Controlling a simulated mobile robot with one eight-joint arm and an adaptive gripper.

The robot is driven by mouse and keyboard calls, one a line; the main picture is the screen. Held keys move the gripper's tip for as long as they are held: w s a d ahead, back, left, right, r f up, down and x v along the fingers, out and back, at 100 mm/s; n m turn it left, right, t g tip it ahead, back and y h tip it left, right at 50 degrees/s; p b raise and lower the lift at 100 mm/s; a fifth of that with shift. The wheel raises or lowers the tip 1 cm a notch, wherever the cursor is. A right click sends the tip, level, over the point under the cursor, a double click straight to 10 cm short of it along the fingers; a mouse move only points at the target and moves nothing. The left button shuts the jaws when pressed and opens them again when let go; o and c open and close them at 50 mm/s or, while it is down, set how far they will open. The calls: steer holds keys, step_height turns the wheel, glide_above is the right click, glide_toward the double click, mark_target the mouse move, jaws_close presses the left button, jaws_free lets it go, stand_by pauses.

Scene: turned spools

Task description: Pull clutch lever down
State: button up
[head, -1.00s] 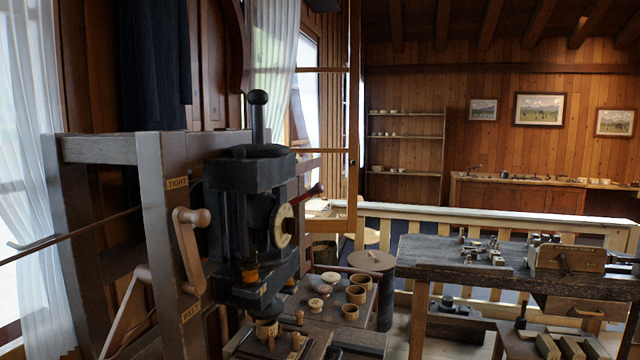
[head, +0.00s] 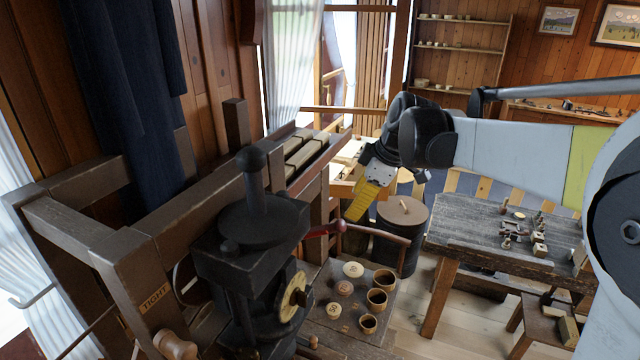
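The dark machine (head: 255,235) stands at lower left centre in the head view. A lever with a red grip (head: 325,228) sticks out from its right side, above a round pale dial (head: 292,297). A wooden knob (head: 175,344) shows at the bottom edge, below a "TIGHT" label (head: 155,297); the rest of its lever is out of frame. No label names the clutch lever, so I cannot tell which it is. My gripper (head: 358,204), with yellow fingers, points down and left, just above the red grip in the picture. Contact is not clear. I see nothing held; its opening is hidden by the angle.
A small bench (head: 338,322) below holds wooden cups and discs. A dark drum (head: 402,220) stands behind it. A worktable (head: 470,235) with small parts is at right. A wooden frame (head: 75,230) borders the machine at left.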

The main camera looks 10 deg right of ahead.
mark_target(342, 222)
steer(key=p+x, duration=0.1)
steer(key=x, duration=0.9)
steer(key=shift+a+f, duration=0.15)
steer(key=shift+f, duration=0.15)
steer(key=shift+c, duration=0.6)
jaws_close()
